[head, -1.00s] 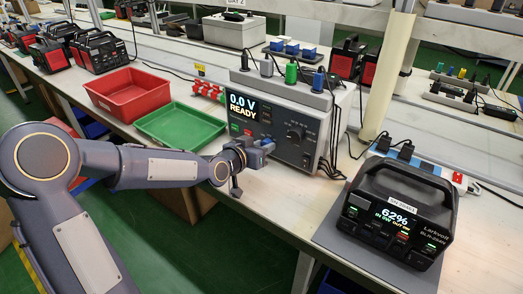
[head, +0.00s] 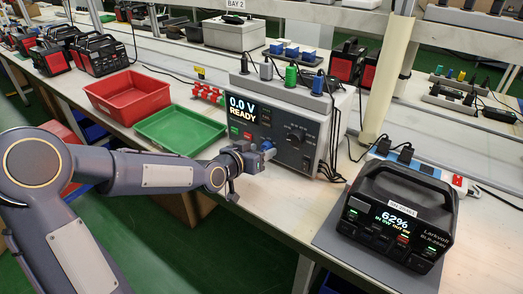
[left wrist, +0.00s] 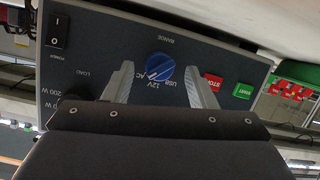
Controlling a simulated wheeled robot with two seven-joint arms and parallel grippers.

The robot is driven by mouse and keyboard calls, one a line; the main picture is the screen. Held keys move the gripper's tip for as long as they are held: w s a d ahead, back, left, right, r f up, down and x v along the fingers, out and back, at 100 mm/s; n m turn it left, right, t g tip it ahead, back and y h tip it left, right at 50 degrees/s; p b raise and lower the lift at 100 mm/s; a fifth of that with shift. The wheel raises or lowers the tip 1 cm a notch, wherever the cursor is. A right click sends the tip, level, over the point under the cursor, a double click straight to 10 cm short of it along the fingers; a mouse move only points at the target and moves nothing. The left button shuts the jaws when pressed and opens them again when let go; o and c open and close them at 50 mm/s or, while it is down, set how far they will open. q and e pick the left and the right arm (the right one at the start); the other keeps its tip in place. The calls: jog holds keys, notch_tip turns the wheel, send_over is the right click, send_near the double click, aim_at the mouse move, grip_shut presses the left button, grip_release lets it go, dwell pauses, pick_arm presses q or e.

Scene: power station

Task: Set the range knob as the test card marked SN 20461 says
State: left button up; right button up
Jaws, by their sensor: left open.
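The blue range knob (left wrist: 159,67) is on the tester's dark front panel in the left wrist view, under the word RANGE, with AC, 12V and USB labels around it. That view is upside down. A pale line shows on the knob, but I cannot tell surely which label it points at. My left gripper (left wrist: 162,88) is open, one finger on each side of the knob; I cannot tell whether they touch it. In the head view the left gripper (head: 262,160) is at the lower front of the tester (head: 285,125), whose screen reads 0.0 V READY. No readable test card shows.
A power station (head: 400,215) showing 62% stands on a grey mat at the right; its small white tag is unreadable. Green (head: 180,135) and red (head: 127,95) trays lie left of the tester. A black knob (head: 296,135), a power switch (left wrist: 58,28) and red and green buttons are nearby.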

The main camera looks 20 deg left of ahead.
pick_arm(q)
jog(key=p+v, duration=0.1)
jog(key=v, duration=0.4)
jog(key=shift+s+a+r, duration=0.2)
jog(key=shift+s+r, duration=0.05)
jog(key=shift+s, duration=0.05)
jog(key=shift+s+p, duration=0.3)
jog(key=shift+s, duration=0.2)
jog(key=s+f+n+g+y, duration=0.2)
jog(key=s+g, duration=0.6)
jog(key=s, duration=2.1)
notch_tip(320, 180, up, 16)
jog(key=n+p, duration=0.1)
jog(key=p, duration=1.5)
jog(key=shift+w+a+h, duration=0.2)
jog(key=shift+a+h, duration=0.2)
